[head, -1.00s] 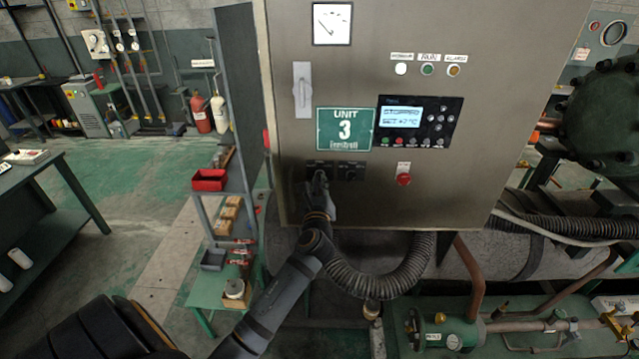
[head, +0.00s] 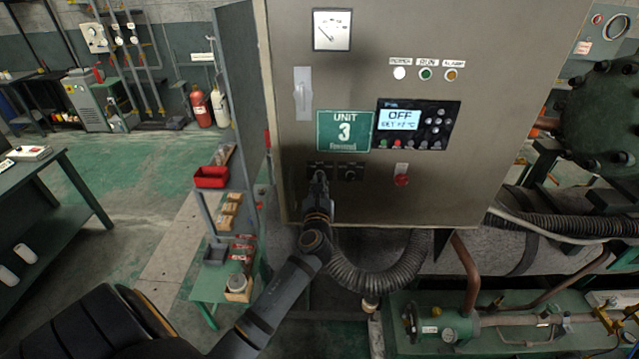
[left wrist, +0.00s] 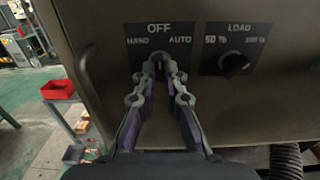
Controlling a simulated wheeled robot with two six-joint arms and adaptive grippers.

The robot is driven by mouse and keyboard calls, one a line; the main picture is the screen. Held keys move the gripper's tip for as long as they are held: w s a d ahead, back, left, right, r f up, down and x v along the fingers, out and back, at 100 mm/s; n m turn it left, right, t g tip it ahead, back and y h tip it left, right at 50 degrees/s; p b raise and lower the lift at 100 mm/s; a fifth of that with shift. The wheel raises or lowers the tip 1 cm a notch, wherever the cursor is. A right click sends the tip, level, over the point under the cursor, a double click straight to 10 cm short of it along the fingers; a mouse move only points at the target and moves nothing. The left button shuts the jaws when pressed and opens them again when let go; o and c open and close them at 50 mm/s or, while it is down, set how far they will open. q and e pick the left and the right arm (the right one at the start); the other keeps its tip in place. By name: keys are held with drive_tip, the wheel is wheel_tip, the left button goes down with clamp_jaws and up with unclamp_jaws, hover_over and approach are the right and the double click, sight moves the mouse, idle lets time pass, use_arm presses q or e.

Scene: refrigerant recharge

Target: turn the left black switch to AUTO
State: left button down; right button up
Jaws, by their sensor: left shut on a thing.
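The left black switch sits on a black plate (left wrist: 131,42) marked HAND, OFF and AUTO, low on the grey cabinet (head: 440,190). My left gripper (left wrist: 159,66) is shut on its knob, which the fingers mostly hide; what shows of the knob points up toward OFF. The display (head: 399,119) reads OFF. The right black switch (left wrist: 235,64), marked LOAD, is to the right and untouched. My right gripper is not in view.
A ribbed black hose (head: 375,280) hangs below the cabinet. A shelf with a red bin (head: 211,178) stands to the left.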

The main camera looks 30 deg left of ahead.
use_arm(q)
drive_tip(key=m, duration=0.3)
drive_tip(key=shift+m, duration=0.7)
drive_tip(key=m, duration=0.3)
drive_tip(key=c, duration=1.5)
unclamp_jaws()
drive_tip(key=shift+s, duration=0.15)
